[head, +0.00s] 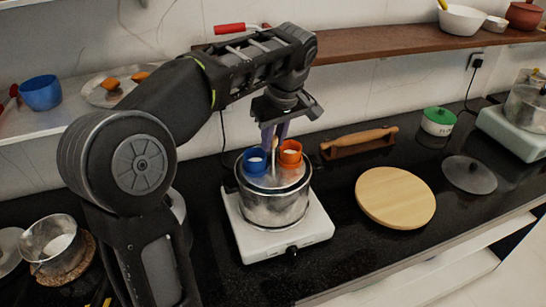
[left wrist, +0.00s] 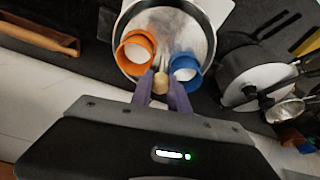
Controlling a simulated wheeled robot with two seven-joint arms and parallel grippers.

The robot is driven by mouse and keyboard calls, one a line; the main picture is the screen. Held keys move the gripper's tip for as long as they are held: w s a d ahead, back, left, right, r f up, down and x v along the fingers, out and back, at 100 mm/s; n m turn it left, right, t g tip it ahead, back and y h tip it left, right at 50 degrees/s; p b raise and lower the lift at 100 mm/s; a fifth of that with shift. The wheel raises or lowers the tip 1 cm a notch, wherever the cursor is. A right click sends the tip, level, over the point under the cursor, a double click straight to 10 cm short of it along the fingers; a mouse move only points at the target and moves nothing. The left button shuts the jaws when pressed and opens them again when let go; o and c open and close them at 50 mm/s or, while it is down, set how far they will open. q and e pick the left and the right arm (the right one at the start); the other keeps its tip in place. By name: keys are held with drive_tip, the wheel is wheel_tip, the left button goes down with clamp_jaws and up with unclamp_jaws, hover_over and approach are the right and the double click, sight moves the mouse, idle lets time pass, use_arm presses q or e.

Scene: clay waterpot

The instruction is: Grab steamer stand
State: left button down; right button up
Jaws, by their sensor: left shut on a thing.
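The steamer stand shows in the head view as a round metal plate (head: 272,181) at the pot's mouth, with an upright rod topped by a pale knob (head: 274,145). A blue cup (head: 255,160) and an orange cup (head: 290,152) sit on it, either side of the rod. My left gripper (head: 272,135) reaches down from above, its purple fingers shut on the knob. The left wrist view shows the knob (left wrist: 160,84) between the fingers (left wrist: 160,92). I cannot tell if the plate rests on the pot (head: 272,210). My right gripper is not in view.
The pot stands on a white stove (head: 300,235). To the right are a round wooden board (head: 395,198), a rolling pin (head: 360,138), a grey lid (head: 468,175) and a green-lidded pot (head: 438,122). A wooden shelf (head: 400,42) runs above. The counter's front right is clear.

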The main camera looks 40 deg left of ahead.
use_arm(q)
wheel_tip(320, 180, up, 9)
drive_tip(key=p, duration=0.7)
drive_tip(key=shift+f, duration=0.2)
